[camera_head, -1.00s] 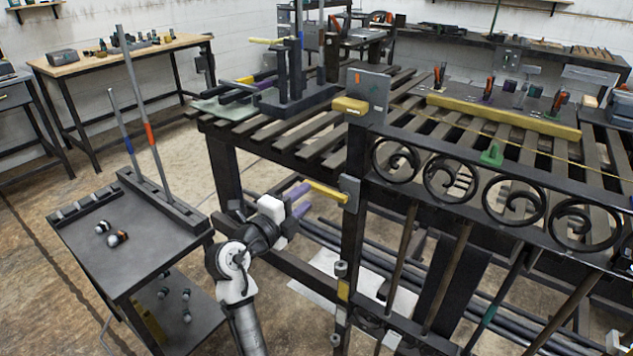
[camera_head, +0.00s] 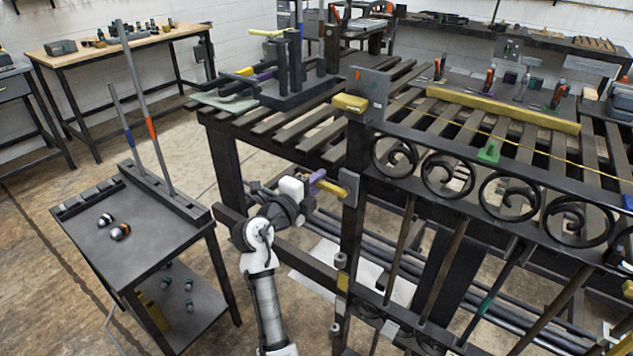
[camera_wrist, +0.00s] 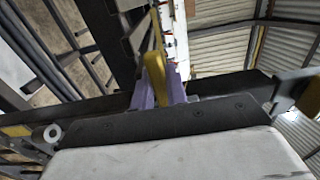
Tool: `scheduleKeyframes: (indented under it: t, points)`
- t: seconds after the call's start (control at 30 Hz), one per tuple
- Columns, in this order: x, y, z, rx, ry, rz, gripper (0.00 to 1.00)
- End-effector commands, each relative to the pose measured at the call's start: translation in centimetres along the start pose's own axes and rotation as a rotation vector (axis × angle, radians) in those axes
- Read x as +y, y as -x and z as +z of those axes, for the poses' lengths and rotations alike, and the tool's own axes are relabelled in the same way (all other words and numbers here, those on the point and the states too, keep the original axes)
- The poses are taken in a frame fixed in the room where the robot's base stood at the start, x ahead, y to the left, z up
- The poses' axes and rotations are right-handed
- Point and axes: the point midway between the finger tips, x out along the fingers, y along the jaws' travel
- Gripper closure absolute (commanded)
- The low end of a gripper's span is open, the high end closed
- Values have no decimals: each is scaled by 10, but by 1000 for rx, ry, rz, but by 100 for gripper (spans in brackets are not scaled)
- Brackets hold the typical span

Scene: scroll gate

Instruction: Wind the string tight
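The string (camera_head: 455,126) is a thin yellow line above the gate's scrollwork, running right from a grey plate (camera_head: 372,90) on the post. A yellow block-like handle (camera_head: 349,103) sticks out left of that plate. A lower yellow handle (camera_head: 331,188) sticks out left of a smaller plate (camera_head: 348,187) on the same post. My gripper (camera_head: 317,179), with purple fingers, is at the lower handle. In the wrist view this yellow handle (camera_wrist: 154,78) lies between the fingers (camera_wrist: 158,92), which appear closed against both its sides. The far finger is partly hidden in the head view.
The black gate (camera_head: 480,190) and its post are just right of my gripper. A slatted bench (camera_head: 300,125) stands behind. A dark trolley (camera_head: 150,235) with upright rods stands left.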

Motion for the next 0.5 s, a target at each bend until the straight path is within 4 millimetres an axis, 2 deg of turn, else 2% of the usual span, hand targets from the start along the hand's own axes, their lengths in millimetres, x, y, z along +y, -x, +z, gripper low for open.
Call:
scheduleKeyframes:
  t: [0.5]
  points:
    - [6,0,0,-1,36,0,100]
